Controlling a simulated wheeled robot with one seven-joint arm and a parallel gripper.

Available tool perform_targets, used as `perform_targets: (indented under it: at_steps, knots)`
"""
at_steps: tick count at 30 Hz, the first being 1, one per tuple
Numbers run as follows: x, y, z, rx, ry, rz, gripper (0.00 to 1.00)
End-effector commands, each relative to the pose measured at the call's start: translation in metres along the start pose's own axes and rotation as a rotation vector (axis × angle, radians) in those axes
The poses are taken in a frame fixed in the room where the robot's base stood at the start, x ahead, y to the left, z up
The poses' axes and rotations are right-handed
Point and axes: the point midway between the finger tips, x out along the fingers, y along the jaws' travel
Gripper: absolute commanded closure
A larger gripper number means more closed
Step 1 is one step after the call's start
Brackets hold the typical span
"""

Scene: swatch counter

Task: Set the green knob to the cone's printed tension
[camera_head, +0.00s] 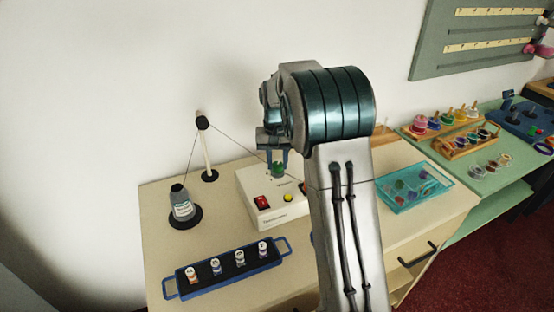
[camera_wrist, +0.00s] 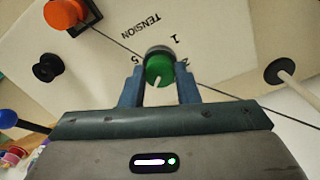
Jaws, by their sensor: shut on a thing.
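The green knob (camera_head: 278,170) sits on top of a cream tension box (camera_head: 247,180) on the counter. In the wrist view the green knob (camera_wrist: 158,68) is between the two fingers of my gripper (camera_wrist: 160,86), which is shut on it. Printed "TENSION", "1" and "5" show around the knob, with another number partly hidden by a finger. The thread cone (camera_head: 181,203) stands on a black base at the left. Its label is too small to read.
A thread runs from the cone over a post (camera_head: 207,150) to the box. The box has a red switch (camera_head: 262,202). A blue tray (camera_head: 225,272) with several small labelled spools lies in front. A teal tray (camera_head: 415,187) stands to the right.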

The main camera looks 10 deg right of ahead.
Motion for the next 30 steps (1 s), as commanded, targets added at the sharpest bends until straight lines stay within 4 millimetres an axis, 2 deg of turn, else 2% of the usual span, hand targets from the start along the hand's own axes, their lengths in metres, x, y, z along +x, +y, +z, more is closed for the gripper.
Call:
perform_targets:
  at_steps: [12, 27, 28, 30]
  knots:
    - [-0.0017, -0.0002, -0.0009, 0.163, 0.001, -0.002, 0.94]
    - [-0.0017, -0.0002, -0.0012, 0.179, 0.002, -0.002, 0.94]
    - [-0.0017, -0.0002, -0.0012, 0.179, 0.002, -0.002, 0.66]
    - [-0.0016, -0.0002, -0.001, 0.178, 0.001, -0.002, 0.5]
